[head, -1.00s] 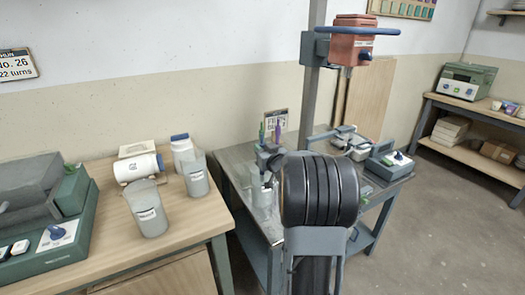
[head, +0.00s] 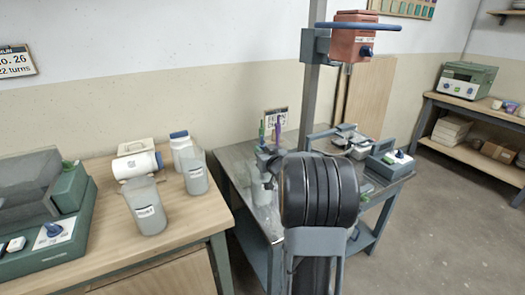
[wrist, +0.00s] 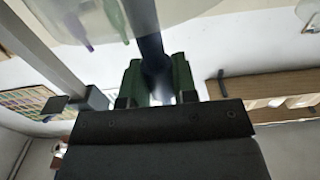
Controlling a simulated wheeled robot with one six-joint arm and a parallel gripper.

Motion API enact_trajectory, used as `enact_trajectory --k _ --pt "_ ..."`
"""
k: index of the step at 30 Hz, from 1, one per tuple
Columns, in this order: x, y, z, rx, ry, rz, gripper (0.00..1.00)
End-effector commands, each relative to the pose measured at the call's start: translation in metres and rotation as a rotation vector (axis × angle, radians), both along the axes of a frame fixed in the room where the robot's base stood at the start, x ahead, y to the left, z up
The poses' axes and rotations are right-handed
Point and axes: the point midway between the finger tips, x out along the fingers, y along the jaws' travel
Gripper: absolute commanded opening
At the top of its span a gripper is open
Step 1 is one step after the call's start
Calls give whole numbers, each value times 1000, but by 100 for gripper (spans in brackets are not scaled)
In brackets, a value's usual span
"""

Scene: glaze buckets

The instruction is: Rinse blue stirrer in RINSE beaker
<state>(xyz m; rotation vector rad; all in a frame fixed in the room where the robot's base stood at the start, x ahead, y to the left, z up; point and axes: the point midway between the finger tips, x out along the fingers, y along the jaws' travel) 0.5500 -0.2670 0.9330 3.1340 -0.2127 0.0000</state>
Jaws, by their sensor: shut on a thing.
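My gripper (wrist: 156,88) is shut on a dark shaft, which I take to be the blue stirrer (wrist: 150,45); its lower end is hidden. In the head view my gripper (head: 267,158) is partly behind my arm, over the metal table. A clear beaker (head: 262,193) stands below it, close to the gripper. A green stirrer (head: 262,132) and a purple stirrer (head: 278,129) show there; in the wrist view they stand by a clear wall. Two labelled beakers, one nearer (head: 147,208) and one farther (head: 196,176), stand on the wooden bench; their labels are too small to read.
A white jar (head: 136,165) lies on its side and another jar (head: 180,150) stands behind the beakers. A green machine (head: 50,225) is at the bench's left. A red box with a blue wheel (head: 352,38) hangs on a post. A gap separates bench and metal table (head: 235,160).

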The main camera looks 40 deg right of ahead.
Motion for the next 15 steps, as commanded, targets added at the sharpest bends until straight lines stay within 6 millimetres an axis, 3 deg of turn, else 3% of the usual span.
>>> enact_trajectory --k 8,15 --pt "0 0 3 0 -2 0 0" --pt "0 0 17 0 -2 0 0"
